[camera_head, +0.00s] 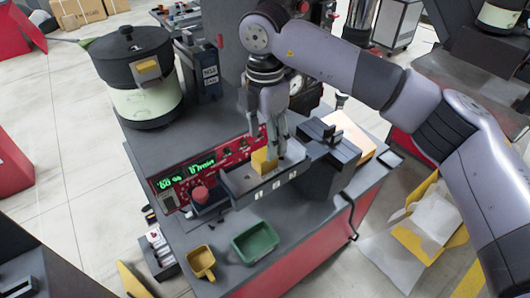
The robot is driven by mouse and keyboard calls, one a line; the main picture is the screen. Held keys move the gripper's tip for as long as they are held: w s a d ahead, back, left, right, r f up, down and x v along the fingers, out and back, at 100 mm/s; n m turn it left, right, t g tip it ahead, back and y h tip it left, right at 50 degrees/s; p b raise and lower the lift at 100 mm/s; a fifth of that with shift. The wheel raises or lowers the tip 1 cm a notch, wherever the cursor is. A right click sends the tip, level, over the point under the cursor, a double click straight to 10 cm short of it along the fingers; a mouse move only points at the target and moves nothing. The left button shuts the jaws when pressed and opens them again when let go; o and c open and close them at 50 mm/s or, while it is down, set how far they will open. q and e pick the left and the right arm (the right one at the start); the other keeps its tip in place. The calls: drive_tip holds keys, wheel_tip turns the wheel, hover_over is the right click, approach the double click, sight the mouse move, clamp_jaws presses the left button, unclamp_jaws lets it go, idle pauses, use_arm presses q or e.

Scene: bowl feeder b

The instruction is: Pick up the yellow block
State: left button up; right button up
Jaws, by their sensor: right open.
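The yellow block (261,162) rests on the grey feeder track (240,181) near the middle of the view. My right gripper (272,150) reaches down from above, its fingers open just over and beside the block. Part of the block is hidden by the fingers, and I cannot tell whether they touch it. My left gripper is not in view.
A bowl feeder (148,105) stands at the back left of the bench. A red panel with a green display (185,172) lies left of the track. A green bin (256,243) and a small yellow bin (201,262) sit in front. A dark block-shaped fixture (325,170) stands to the right.

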sight(265, 153)
drive_tip(key=shift+f, duration=0.6)
drive_tip(key=f+p, duration=0.2)
drive_tip(key=f, duration=0.1)
drive_tip(key=f+p, duration=0.1)
drive_tip(key=p, duration=0.1)
drive_tip(key=shift+w+f, duration=0.25)
drive_tip(key=shift+w, duration=0.1)
drive_tip(key=shift+f, duration=0.45)
drive_tip(key=c, duration=1.2)
drive_tip(key=shift+c, duration=0.6)
drive_tip(key=shift+r, duration=0.15)
